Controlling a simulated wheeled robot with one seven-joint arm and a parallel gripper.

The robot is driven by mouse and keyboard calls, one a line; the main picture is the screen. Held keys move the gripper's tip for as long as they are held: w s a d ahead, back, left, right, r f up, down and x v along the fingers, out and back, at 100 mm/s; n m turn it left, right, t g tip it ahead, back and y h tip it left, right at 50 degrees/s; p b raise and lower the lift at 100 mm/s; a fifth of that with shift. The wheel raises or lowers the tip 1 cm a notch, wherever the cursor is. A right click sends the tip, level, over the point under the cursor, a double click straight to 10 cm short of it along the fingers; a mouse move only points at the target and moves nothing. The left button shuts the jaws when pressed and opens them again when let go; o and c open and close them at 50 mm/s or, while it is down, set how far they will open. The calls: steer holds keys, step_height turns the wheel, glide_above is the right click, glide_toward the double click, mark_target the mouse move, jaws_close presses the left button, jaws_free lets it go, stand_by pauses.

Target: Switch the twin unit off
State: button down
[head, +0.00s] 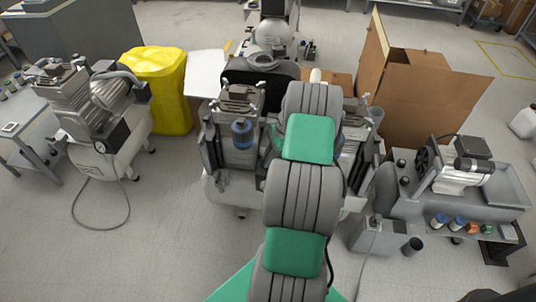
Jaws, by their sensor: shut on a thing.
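The twin unit (222,190) stands in the middle of the head view. It has two compressor heads over a pale tank: the left head (240,100) shows clearly, with a blue-grey canister (241,133) on its front. The right head (357,140) is partly covered by my grey and green arm. My arm reaches from the bottom edge up across the middle of the unit. My gripper is hidden by the arm links. No switch can be made out on the unit, and the part between the two heads is covered.
A single compressor (105,135) with a trailing cable stands left, next to a yellow container (160,88). An open cardboard box (425,95) stands behind right. Another compressor (455,175) is on the right, with small jars in front. Grey floor is open at front left.

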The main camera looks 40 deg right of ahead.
steer(key=n, duration=0.1)
steer(key=n+g+p, duration=0.1)
steer(key=n, duration=0.1)
steer(key=shift+w+n, duration=0.2)
steer(key=shift+n, duration=0.1)
steer(key=shift+w+n+g+p, duration=0.1)
steer(key=shift+n+g+p, duration=0.2)
steer(key=shift+n+g, duration=0.7)
steer(key=shift+n, duration=0.5)
steer(key=c, duration=1.5)
jaws_free()
steer(key=shift+o, duration=0.2)
steer(key=p+v, duration=0.2)
steer(key=v, duration=0.5)
steer(key=shift+d+r, duration=0.25)
steer(key=shift+r, duration=0.1)
steer(key=shift+r, duration=0.1)
